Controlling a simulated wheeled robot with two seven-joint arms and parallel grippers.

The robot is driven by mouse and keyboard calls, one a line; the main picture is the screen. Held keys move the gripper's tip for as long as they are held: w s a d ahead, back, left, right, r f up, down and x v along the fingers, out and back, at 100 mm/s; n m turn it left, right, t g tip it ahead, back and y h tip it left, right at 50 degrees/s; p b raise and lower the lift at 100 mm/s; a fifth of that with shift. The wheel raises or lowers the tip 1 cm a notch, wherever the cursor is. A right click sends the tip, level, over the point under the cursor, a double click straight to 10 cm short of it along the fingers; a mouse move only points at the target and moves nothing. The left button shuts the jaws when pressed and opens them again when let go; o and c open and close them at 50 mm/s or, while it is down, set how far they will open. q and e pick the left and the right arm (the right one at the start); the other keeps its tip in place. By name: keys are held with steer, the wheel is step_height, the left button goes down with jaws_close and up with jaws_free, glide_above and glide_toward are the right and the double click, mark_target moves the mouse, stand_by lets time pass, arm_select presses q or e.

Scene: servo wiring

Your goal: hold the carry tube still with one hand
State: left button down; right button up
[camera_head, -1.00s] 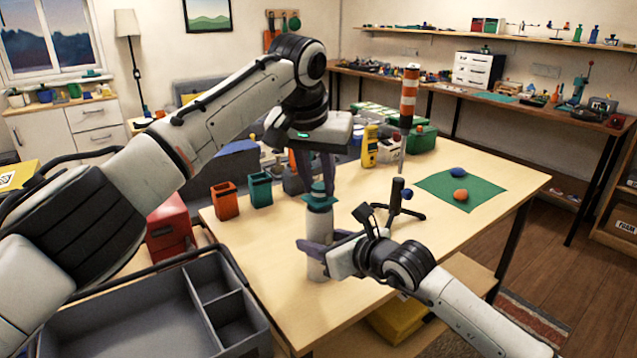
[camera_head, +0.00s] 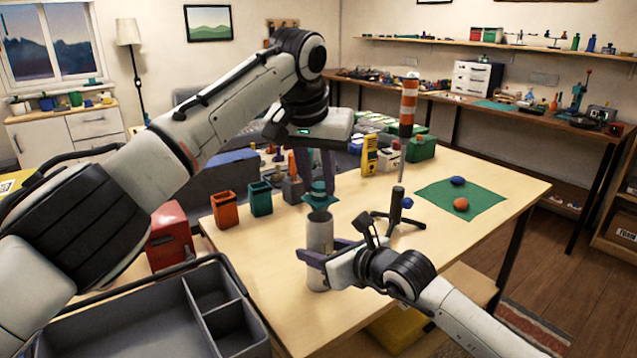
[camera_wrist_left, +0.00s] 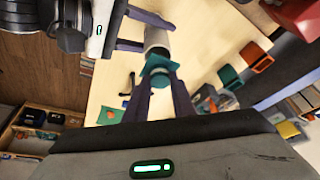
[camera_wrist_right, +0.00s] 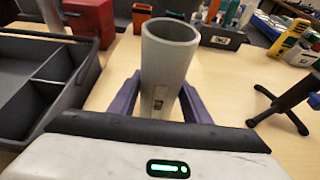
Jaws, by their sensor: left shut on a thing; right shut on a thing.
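The carry tube (camera_head: 320,236) is a grey cylinder standing upright near the table's front edge. My right gripper (camera_head: 318,254) is shut around its side; the right wrist view also shows the tube (camera_wrist_right: 165,85) between the purple fingers, its top open and its inside hollow. My left gripper (camera_head: 317,181) is above it, pointing down, shut on a teal cap (camera_head: 320,198). The cap is just over the tube's mouth, slightly tilted; it also shows between the fingers in the left wrist view (camera_wrist_left: 157,68).
An orange bin (camera_head: 224,209) and a teal bin (camera_head: 260,197) stand left of the tube. A black-footed stand (camera_head: 397,205) with a striped pole is right of it. A grey divided tray (camera_head: 150,318) is at front left. Table between stand and front edge is fairly clear.

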arm_select(q)
steer(key=shift+r, duration=1.7)
arm_select(e)
steer(key=o, duration=1.2)
